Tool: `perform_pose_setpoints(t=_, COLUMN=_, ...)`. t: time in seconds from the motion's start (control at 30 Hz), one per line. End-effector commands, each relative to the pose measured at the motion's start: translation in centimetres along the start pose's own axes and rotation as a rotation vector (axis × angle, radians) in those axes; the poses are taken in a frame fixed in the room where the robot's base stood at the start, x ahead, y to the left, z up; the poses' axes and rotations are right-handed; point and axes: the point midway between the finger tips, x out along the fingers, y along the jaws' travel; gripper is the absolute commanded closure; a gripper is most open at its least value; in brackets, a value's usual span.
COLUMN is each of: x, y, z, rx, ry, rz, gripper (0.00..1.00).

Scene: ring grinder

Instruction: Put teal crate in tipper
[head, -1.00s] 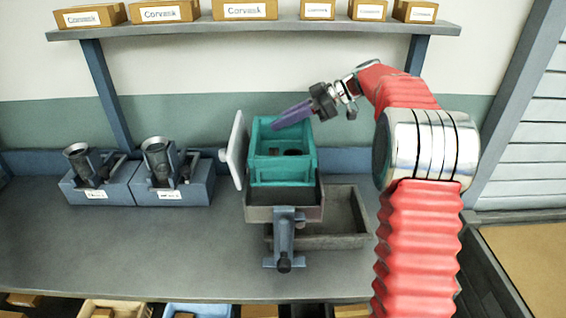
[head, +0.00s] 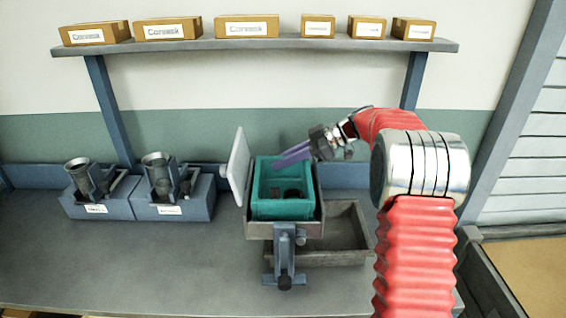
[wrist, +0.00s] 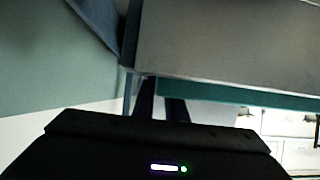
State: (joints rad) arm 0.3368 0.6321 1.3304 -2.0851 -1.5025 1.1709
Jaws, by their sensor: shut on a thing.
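The teal crate (head: 284,209) is open-topped, with dark items inside, and sits upright within the walls of the grey tipper tray (head: 285,231). The tipper has a pale plate (head: 238,167) standing at its left and a blue-grey stand in front. My gripper (head: 277,162), with purple fingers, is shut on the crate's back rim. Whether the crate's underside touches the tray floor is hidden.
A lower grey bin (head: 345,233) lies at the tipper's right. Two blue grinder-like units (head: 175,195) stand to the left. A shelf (head: 250,46) with several labelled boxes runs above. The bench front left is clear.

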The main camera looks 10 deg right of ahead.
Motion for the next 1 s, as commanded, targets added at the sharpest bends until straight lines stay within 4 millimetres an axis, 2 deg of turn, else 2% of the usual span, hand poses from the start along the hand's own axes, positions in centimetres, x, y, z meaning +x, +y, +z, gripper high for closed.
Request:
perform_pose_setpoints(t=0.43, x=0.27, y=0.0, z=0.52, rx=-0.001, ry=0.001, rz=0.001, gripper=1.0)
perform_pose_setpoints(t=0.47, x=0.29, y=0.0, z=0.58, rx=-0.001, ry=0.0, rz=0.001, gripper=0.86)
perform_pose_setpoints(t=0.7, x=0.28, y=0.0, z=0.56, rx=-0.001, ry=0.0, rz=0.001, gripper=0.7)
perform_pose_setpoints(t=1.0, x=0.21, y=0.0, z=0.41, rx=-0.001, ry=0.0, rz=0.001, gripper=0.7)
